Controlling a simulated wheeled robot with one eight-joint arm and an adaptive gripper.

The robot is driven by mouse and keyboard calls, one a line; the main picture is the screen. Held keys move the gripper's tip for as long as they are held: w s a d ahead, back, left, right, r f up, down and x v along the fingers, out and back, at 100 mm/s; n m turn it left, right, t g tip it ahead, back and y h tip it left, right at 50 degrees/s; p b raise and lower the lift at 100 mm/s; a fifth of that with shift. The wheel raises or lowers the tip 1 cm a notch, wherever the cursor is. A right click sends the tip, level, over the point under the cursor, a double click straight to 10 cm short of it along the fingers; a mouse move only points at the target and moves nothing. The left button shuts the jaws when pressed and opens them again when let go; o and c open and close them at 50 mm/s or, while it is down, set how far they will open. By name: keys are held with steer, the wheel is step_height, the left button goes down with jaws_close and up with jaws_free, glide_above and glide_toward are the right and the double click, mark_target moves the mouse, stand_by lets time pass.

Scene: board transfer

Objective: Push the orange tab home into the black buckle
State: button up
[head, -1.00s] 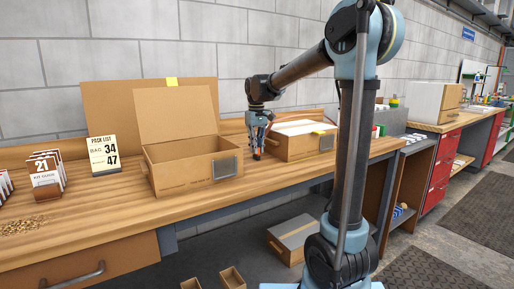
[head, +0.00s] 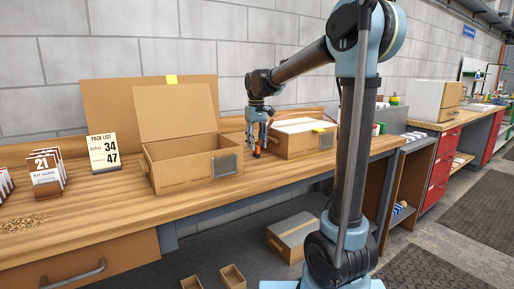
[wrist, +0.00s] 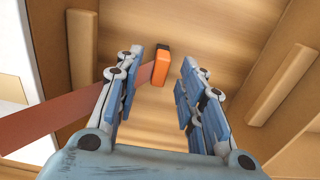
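In the wrist view, the orange tab (wrist: 162,66) with a dark far edge lies at the end of a reddish-brown strap (wrist: 50,118). The strap comes from the left, passing behind the left finger. My gripper (wrist: 157,82) is open, its blue fingers apart on either side of the tab; clear gaps show beside it. In the head view, my gripper (head: 257,149) points down over the bench between two cardboard boxes, and the tab shows as a small orange spot (head: 257,154) at its fingertips. I cannot make out the black buckle; how far the tab is in it cannot be told.
An open cardboard box (head: 180,177) with a grey plate stands left of my gripper. A box with a white top (head: 305,146) stands close on the right. A pack list card (head: 103,154) and kit guides (head: 47,172) stand further left. The wooden bench (head: 120,215) is clear in front.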

step_height(320, 180, up, 10)
steer(key=shift+r, duration=0.15)
stand_by(0.4)
